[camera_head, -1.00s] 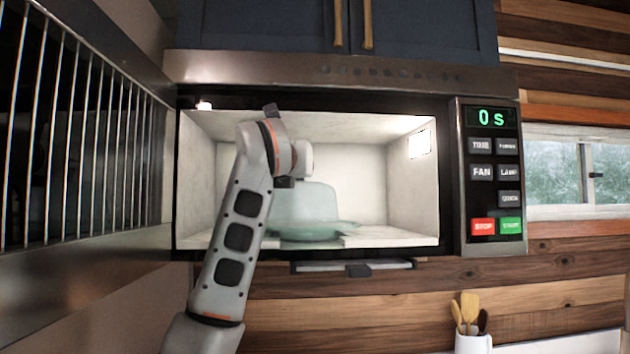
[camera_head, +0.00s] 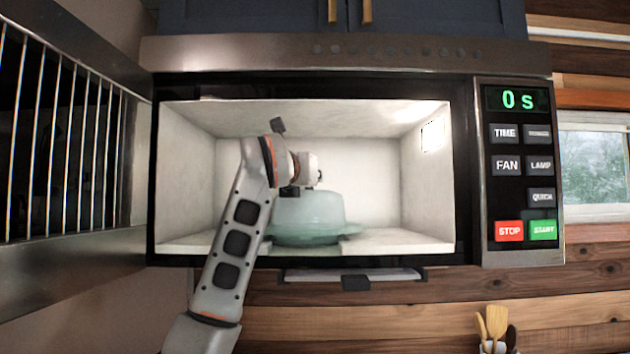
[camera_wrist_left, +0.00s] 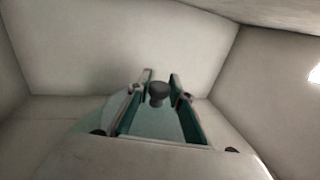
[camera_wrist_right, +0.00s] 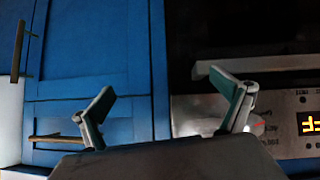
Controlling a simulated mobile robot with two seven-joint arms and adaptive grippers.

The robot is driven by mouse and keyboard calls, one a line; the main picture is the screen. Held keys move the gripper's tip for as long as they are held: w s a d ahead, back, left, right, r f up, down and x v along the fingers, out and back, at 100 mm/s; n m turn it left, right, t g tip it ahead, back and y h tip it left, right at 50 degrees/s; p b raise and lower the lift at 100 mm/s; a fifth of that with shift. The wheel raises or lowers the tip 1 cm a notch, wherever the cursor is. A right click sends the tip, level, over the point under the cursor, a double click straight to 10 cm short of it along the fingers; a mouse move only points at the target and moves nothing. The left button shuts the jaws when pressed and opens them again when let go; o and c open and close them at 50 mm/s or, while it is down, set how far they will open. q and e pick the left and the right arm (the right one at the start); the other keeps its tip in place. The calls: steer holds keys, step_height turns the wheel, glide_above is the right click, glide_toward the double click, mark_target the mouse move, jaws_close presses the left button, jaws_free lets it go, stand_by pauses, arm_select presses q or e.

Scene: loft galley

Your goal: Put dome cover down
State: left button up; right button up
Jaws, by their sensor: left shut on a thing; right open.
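The dome cover (camera_head: 310,212) is pale green and translucent, upright inside the open microwave (camera_head: 370,165). Its dark knob (camera_wrist_left: 158,92) shows in the left wrist view between the fingers of my left gripper (camera_wrist_left: 160,80), which is shut on it. In the head view my left wrist is above and slightly left of the dome, and the fingers are mostly hidden. A pale glassy plate rim (camera_head: 372,232) shows at the dome's lower right. I cannot tell whether the dome touches it. My right gripper (camera_wrist_left: 160,80) is not in that view; in the right wrist view its fingers are apart and empty.
The microwave door (camera_head: 65,265) stands open on the left, close to my left arm. The control panel (camera_head: 522,165) is on the right and reads 0 s. A blue cabinet (camera_wrist_right: 95,70) and an appliance front are before my right gripper. There is free room right of the dome.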

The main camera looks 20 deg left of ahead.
arm_select(q)
steer(key=shift+s+r, duration=0.2)
steer(key=shift+s, duration=0.45)
steer(key=shift+s+r, duration=0.2)
steer(key=shift+s, duration=0.4)
steer(key=shift+w+f, duration=0.3)
steer(key=shift+w, duration=0.2)
steer(key=o, duration=0.9)
steer(key=shift+w+a+f, duration=0.1)
steer(key=shift+w, duration=0.05)
steer(key=shift+o, duration=0.4)
steer(key=shift+s+r, duration=0.2)
steer(key=shift+s, duration=0.1)
steer(key=shift+w, duration=0.1)
arm_select(e)
steer(key=shift+s+d+f, duration=0.1)
steer(key=shift+s+d, duration=0.1)
steer(key=shift+s, duration=0.55)
arm_select(q)
steer(key=shift+f, duration=0.1)
arm_select(e)
steer(key=shift+w, duration=0.1)
